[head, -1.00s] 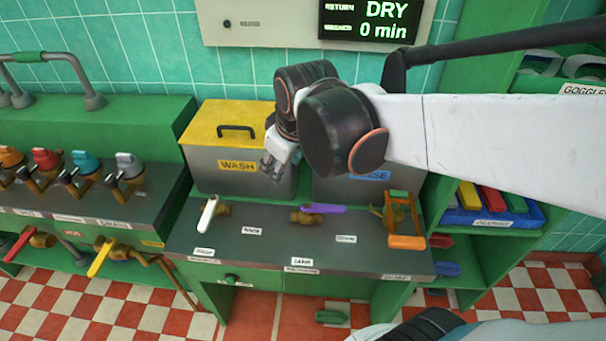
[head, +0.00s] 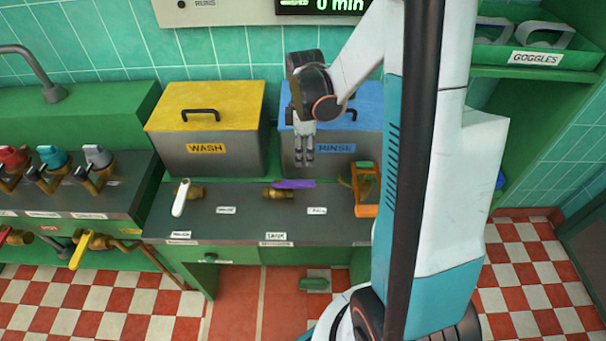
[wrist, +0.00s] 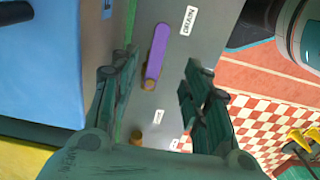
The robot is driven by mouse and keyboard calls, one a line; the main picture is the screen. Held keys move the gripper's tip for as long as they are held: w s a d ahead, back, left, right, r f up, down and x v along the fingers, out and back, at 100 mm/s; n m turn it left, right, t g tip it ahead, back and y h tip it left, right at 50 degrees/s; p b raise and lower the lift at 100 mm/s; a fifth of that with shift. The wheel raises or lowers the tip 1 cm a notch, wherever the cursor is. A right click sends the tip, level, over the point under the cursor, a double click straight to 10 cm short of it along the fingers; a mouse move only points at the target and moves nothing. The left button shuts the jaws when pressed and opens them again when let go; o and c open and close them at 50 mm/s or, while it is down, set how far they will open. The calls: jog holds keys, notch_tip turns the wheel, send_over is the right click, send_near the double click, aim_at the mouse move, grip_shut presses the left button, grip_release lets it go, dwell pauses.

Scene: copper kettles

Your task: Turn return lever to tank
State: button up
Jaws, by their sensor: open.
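A purple lever handle (head: 293,184) sits on a brass valve (head: 272,194) on the dark counter and points to the right. It also shows in the wrist view (wrist: 157,50), lying lengthwise between my fingers in the picture. Small white labels lie around it; one in front (head: 276,237) and one to the right (head: 317,211) are too small to read surely. My gripper (head: 304,161) is open and empty. It points down in front of the rinse box, above the purple lever. In the wrist view its two fingers (wrist: 158,80) stand apart, not visibly touching the handle.
A white lever (head: 181,198) is on the left, pointing to the front. The yellow-lidded wash box (head: 210,150) and blue-lidded rinse box (head: 360,150) stand behind the counter.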

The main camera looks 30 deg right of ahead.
aim_at(304, 182)
notch_tip(304, 182, down, 13)
jog(key=b, duration=0.4)
jog(key=shift+r, duration=0.15)
grip_shut()
